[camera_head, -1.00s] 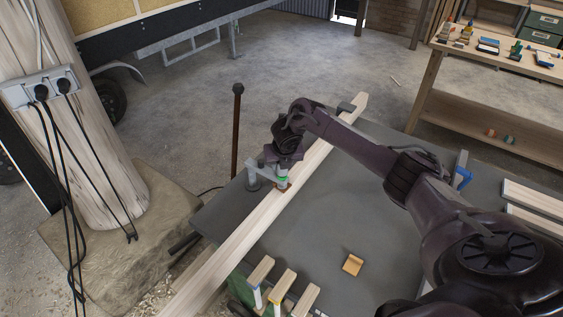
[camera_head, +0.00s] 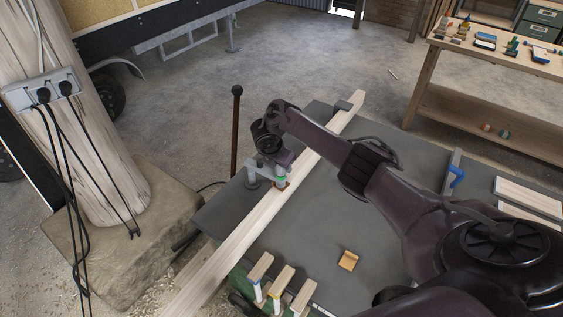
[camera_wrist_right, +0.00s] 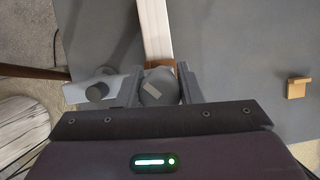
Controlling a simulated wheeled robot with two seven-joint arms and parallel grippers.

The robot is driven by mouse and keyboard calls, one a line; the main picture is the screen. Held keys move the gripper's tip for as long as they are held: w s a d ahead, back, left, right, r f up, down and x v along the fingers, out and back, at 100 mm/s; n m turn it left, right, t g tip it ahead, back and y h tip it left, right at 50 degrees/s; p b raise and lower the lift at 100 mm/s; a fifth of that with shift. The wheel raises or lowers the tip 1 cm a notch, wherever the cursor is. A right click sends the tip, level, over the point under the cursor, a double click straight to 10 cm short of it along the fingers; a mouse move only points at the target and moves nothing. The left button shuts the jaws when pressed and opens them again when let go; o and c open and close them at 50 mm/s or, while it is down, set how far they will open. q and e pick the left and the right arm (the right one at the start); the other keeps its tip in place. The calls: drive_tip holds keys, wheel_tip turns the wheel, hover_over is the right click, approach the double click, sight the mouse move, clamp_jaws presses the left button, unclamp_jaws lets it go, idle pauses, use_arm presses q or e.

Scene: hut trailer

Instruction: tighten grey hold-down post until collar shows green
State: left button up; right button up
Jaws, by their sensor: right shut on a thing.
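The grey hold-down post (camera_wrist_right: 160,88) shows in the right wrist view as a round knob with a pale stripe on top. My right gripper (camera_wrist_right: 162,82) is shut on this knob from above, one finger on each side. In the head view my right gripper (camera_head: 276,168) hides most of the knob. A green band, the collar (camera_head: 280,180), shows just below the gripper, with a reddish-brown pad under it on the long wooden beam (camera_head: 240,232). A grey clamp bracket (camera_head: 254,172) stands beside it on the left. My left gripper is not in view.
The beam lies diagonally across the dark grey bench (camera_head: 315,215). A small wooden block (camera_head: 348,260) lies on the bench. A thin dark rod (camera_head: 236,130) stands behind it. Several wood-topped pieces are at the front edge. A thick wooden pole (camera_head: 85,140) stands left.

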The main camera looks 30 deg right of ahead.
drive_tip(key=shift+r+m, duration=0.1)
drive_tip(key=shift+m, duration=0.5)
drive_tip(key=o, duration=1)
drive_tip(key=shift+c, duration=0.2)
drive_tip(key=w+v, duration=0.1)
drive_tip(key=v, duration=0.6)
drive_tip(key=shift+s+r+p, duration=0.35)
drive_tip(key=shift+s, duration=0.05)
drive_tip(key=shift+a, duration=0.15)
